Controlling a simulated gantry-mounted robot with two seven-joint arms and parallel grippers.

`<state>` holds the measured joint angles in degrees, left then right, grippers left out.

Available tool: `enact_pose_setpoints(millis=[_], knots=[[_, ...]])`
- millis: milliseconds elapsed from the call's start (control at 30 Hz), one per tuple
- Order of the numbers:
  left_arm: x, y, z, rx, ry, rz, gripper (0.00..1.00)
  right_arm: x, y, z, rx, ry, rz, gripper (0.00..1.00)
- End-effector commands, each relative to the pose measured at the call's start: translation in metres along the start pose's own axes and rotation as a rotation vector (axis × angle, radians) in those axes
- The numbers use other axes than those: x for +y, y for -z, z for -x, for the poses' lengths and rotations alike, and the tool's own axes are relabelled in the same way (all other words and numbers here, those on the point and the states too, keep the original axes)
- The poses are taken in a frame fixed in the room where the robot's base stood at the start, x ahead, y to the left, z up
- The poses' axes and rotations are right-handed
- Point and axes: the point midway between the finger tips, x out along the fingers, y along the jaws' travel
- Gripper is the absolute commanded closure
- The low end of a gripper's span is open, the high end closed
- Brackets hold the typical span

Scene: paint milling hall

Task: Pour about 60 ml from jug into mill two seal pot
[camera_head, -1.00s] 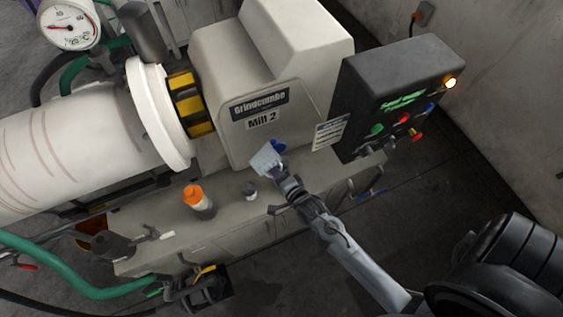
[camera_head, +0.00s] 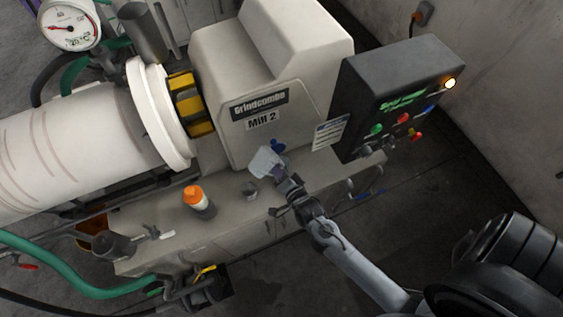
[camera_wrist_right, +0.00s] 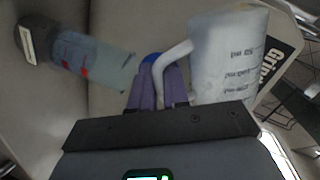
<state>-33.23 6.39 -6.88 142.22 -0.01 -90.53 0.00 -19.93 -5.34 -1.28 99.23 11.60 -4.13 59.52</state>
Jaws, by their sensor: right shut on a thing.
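The jug (camera_head: 265,162) is a pale, translucent vessel with printed ml marks, in front of the Mill 2 housing. It fills the upper right of the right wrist view (camera_wrist_right: 225,60). My right gripper (camera_head: 287,184) is shut on the jug's handle, its purple fingers (camera_wrist_right: 160,88) around it. A small grey pot (camera_head: 250,189) stands on the bench just below and left of the jug. In the right wrist view, a clear cylinder with red marks and a dark end (camera_wrist_right: 95,60) lies left of the jug; it looks like this seal pot. The liquid level cannot be told. My left gripper is not in view.
The Mill 2 housing (camera_head: 270,80) rises behind, and a dark control box (camera_head: 400,95) stands at the right.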

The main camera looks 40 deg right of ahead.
Motion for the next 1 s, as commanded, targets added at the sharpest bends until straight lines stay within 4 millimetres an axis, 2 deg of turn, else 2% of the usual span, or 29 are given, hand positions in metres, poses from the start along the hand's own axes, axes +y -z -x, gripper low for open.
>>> enact_pose_setpoints(millis=[400, 667, 833, 1000], knots=[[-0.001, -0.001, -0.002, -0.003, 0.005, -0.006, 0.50, 0.013, 0.013, -0.005, 0.127, 0.009, 0.381, 1.00], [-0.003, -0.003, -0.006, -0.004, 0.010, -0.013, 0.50, 0.007, 0.004, -0.004, 0.216, 0.018, 0.645, 1.00], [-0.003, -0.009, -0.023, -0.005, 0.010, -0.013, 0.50, 0.019, -0.009, -0.008, 0.265, 0.023, 0.793, 1.00], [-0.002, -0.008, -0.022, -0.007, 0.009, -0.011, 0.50, 0.012, -0.010, -0.006, 0.300, 0.028, 0.895, 1.00]])
